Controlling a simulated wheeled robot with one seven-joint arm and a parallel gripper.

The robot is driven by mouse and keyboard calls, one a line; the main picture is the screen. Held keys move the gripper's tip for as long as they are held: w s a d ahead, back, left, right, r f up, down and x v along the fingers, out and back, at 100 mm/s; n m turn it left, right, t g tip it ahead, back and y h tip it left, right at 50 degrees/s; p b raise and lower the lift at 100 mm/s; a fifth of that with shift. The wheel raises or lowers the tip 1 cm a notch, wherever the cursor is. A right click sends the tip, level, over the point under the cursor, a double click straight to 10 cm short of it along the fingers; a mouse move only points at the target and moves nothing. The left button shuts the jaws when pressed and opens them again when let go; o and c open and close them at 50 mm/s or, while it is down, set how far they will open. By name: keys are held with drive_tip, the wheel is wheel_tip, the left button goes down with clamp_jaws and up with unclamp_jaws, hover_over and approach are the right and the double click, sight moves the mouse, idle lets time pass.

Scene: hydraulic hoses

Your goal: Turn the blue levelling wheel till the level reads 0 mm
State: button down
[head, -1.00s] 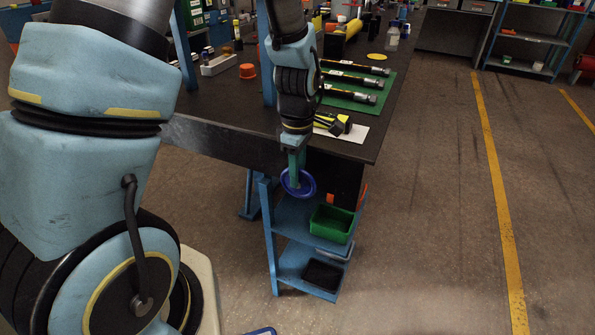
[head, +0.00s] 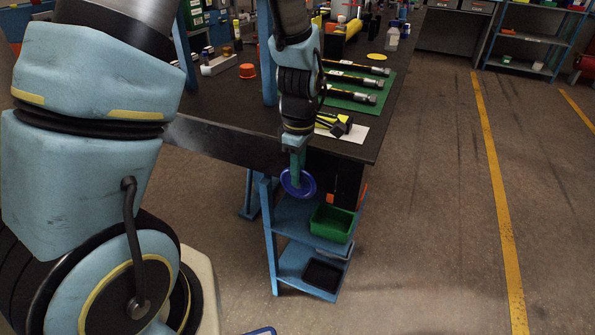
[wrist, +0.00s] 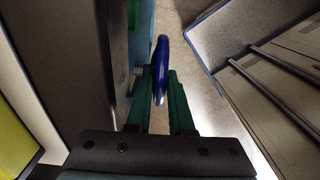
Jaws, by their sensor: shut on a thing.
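The blue levelling wheel (head: 298,184) is at the near end of the workbench, above a small blue shelf unit. My gripper (head: 297,172) reaches down to it from above, its green fingers shut on the wheel's rim. In the wrist view the wheel (wrist: 161,68) shows edge-on between the two green fingertips (wrist: 161,82). The wheel's hub is mostly hidden by the fingers in the head view. No level or reading can be made out in either view.
The dark workbench (head: 225,100) carries hoses on a green mat (head: 372,102) and a black-and-yellow tool (head: 335,124) on a white sheet. The blue shelf unit (head: 269,240) below holds a green bin (head: 331,223) and a black tray (head: 323,274). Open floor lies to the right.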

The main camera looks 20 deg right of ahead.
drive_tip(key=shift+s+d+f+t+y+p, duration=0.1)
drive_tip(key=shift+s+t+y+p, duration=0.25)
drive_tip(key=shift+t+y+p, duration=0.3)
drive_tip(key=shift+s+y, duration=0.1)
drive_tip(key=shift+y, duration=0.25)
drive_tip(key=shift+s+d+f+t+y+p, duration=0.1)
drive_tip(key=shift+s+d+t+y+p, duration=0.1)
drive_tip(key=shift+t+y+p, duration=0.65)
drive_tip(key=shift+w, duration=0.1)
drive_tip(key=c, duration=1.1)
unclamp_jaws()
drive_tip(key=shift+d, duration=0.1)
drive_tip(key=shift+d, duration=0.1)
